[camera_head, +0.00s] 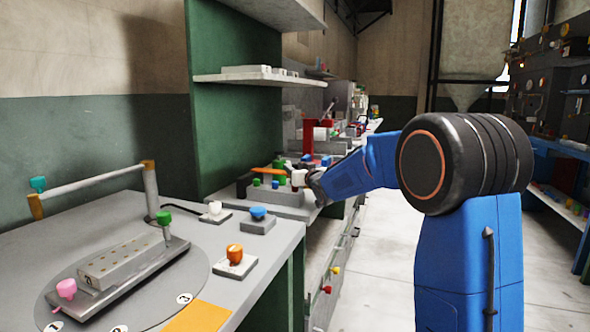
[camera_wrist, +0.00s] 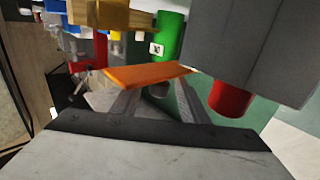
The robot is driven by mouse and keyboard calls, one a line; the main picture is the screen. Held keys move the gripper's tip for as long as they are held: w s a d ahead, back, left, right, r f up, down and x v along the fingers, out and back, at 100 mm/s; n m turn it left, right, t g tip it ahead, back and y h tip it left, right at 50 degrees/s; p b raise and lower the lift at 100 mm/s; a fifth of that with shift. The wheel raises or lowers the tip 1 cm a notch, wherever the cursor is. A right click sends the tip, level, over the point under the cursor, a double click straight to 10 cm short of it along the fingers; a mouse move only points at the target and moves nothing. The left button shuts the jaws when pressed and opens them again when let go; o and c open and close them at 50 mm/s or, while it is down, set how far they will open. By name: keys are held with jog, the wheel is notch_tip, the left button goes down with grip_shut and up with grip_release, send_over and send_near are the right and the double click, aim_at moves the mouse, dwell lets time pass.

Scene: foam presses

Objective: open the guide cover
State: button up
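No part in view is marked as the guide cover, so I cannot tell for sure which it is. A flat orange bar (camera_head: 268,171) sticks out to the left over a grey block on the far bench. The orange bar also shows in the wrist view (camera_wrist: 148,75), lying across the view at my fingertips. My gripper (camera_head: 303,178) is at the right end of that block. In the wrist view my gripper's two fingers (camera_wrist: 158,95) stand apart with a gap between them. The bar partly hides the tips, and I cannot tell whether they touch it.
A green cylinder (camera_wrist: 169,38) stands behind the bar, and a red cylinder (camera_wrist: 231,98) hangs under a large grey body (camera_wrist: 255,45) at right. The near table (camera_head: 265,225) holds a round plate, a grey fixture and several knobs. The floor (camera_head: 375,270) beside the benches is clear.

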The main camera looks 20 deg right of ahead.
jog(key=s+d, duration=0.2)
jog(key=s, duration=1.5)
jog(key=shift+d, duration=0.35)
jog(key=shift+s, duration=0.1)
jog(key=s+f+g+h, duration=0.1)
jog(key=s+f+g, duration=0.3)
jog(key=s, duration=1.1)
jog(key=s+a+f+m+g+h, duration=0.1)
jog(key=s+f+g, duration=0.3)
jog(key=s+f, duration=0.5)
jog(key=s+f+g, duration=0.5)
jog(key=s+f, duration=0.2)
jog(key=s, duration=1.4)
jog(key=shift+s+a+f+m+h, duration=0.2)
jog(key=shift+s+f+m+h, duration=0.15)
jog(key=shift+m+h, duration=0.05)
